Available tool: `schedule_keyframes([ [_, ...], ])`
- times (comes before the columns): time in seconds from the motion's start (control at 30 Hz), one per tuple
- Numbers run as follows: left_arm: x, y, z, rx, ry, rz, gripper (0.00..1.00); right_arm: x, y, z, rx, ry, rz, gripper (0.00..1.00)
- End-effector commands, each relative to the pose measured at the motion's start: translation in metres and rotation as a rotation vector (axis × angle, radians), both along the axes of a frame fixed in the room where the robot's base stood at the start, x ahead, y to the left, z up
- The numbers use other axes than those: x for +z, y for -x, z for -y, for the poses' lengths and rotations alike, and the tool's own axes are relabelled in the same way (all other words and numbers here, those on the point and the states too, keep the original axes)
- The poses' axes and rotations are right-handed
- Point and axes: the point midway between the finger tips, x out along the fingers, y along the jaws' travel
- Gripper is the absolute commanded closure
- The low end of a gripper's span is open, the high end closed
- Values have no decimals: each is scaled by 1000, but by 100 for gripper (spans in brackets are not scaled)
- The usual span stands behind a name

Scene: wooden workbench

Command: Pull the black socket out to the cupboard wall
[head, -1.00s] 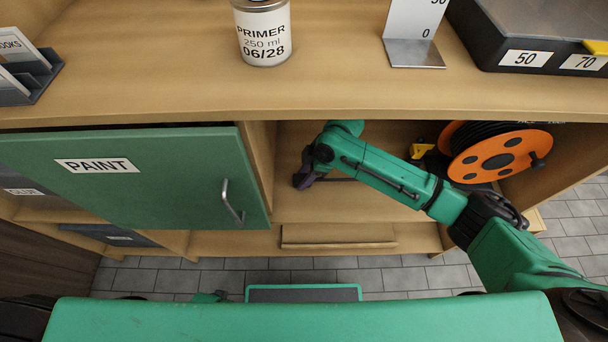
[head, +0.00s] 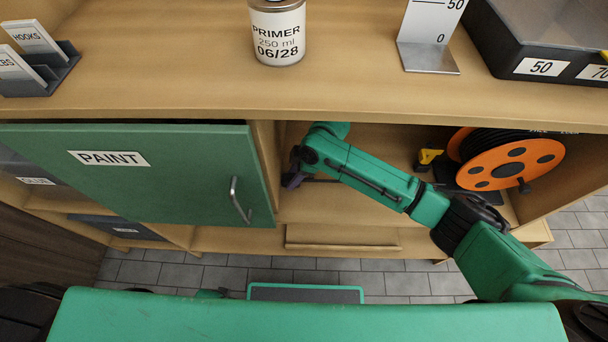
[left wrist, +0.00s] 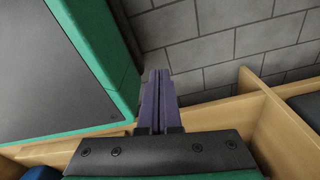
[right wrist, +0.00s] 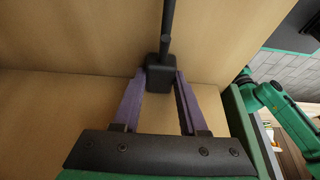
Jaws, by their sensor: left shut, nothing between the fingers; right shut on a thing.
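The black socket (right wrist: 160,76) is a small dark block between the fingertips of my right gripper (right wrist: 158,82) in the right wrist view. A dark cord or rod runs up from it. My right gripper also shows in the head view (head: 293,179), inside the open cupboard bay beside the wooden cupboard wall (head: 264,160). The socket is hard to make out there, and I cannot tell whether it touches the wall. An orange cable reel (head: 510,163) stands at the right of the bay. My left gripper (left wrist: 159,75) is shut and empty above the grey floor in the left wrist view.
A green PAINT door (head: 160,190) with a metal handle covers the bay on the left. A yellow and black item (head: 428,158) sits by the reel. On the benchtop are a PRIMER can (head: 278,35), a metal gauge (head: 428,55) and a dark case (head: 535,45).

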Motion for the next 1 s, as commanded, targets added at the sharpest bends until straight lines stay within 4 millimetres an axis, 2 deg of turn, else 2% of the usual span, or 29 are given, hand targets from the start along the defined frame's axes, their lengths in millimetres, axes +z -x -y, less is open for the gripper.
schedule_keyframes([
  [0.2, -1, 3, -1, 0, -1, -6, 100, 0, -1, 1, 0, 2, 2, 100],
  [0.23, -1, 3, -1, 0, -1, -7, 100, 0, -1, 1, 0, 1, 2, 47],
  [0.3, -1, 3, -1, 0, -1, -7, 100, 0, -1, 1, 0, 1, 2, 28],
  [0.63, 1, 1, -1, -1, -2, -3, 100, 4, -1, 3, 0, 2, 1, 28],
  [0.7, 3, 3, -3, -4, -4, -1, 100, 14, -1, 6, -1, 0, 2, 28],
  [0.9, 2, 29, -9, -14, -8, -12, 100, 54, -1, 22, 1, 1, 4, 28],
  [1.0, 1, 34, -10, -17, -8, -11, 100, 66, -1, 28, 0, 1, 2, 28],
])
